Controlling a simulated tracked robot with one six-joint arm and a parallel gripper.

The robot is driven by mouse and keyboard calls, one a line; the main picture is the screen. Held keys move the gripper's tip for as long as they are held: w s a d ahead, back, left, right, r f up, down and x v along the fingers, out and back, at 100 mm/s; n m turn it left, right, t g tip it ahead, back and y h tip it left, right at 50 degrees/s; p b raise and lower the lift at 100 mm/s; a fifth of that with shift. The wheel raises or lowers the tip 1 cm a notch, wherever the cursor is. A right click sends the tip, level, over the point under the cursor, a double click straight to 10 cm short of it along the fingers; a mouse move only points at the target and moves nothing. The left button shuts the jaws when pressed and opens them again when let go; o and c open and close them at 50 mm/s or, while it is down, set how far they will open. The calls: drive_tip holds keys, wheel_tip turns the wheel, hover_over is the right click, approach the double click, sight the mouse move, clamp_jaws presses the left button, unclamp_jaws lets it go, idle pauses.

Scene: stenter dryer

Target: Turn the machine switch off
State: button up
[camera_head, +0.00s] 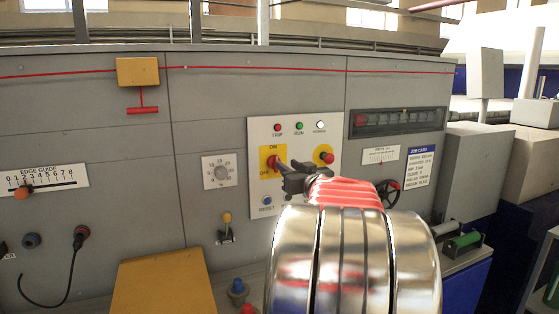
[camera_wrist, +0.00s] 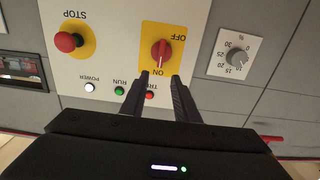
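The machine switch is a red rotary knob (camera_head: 271,162) on a yellow plate marked ON at the top and OFF at the lower left. In the wrist view, which is upside down, the knob (camera_wrist: 161,50) stands upright in the picture, its handle lined up toward the ON label. My gripper (camera_wrist: 159,77) is open, its two black fingertips apart on either side of the ON label, just short of the knob. Nothing is between the fingers. In the head view my gripper (camera_head: 281,170) is at the knob's right and partly covers the plate; contact cannot be told.
A red stop button (camera_wrist: 65,42) on yellow sits beside the switch. A grey dial (camera_head: 221,171) is left of the panel. A yellow lever (camera_head: 227,218) sticks out below it.

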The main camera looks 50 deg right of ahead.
sight(277, 157)
drive_tip(key=x, duration=0.8)
drive_tip(key=shift+w, duration=0.1)
drive_tip(key=shift+c, duration=0.5)
drive_tip(key=shift+d, duration=0.1)
clamp_jaws()
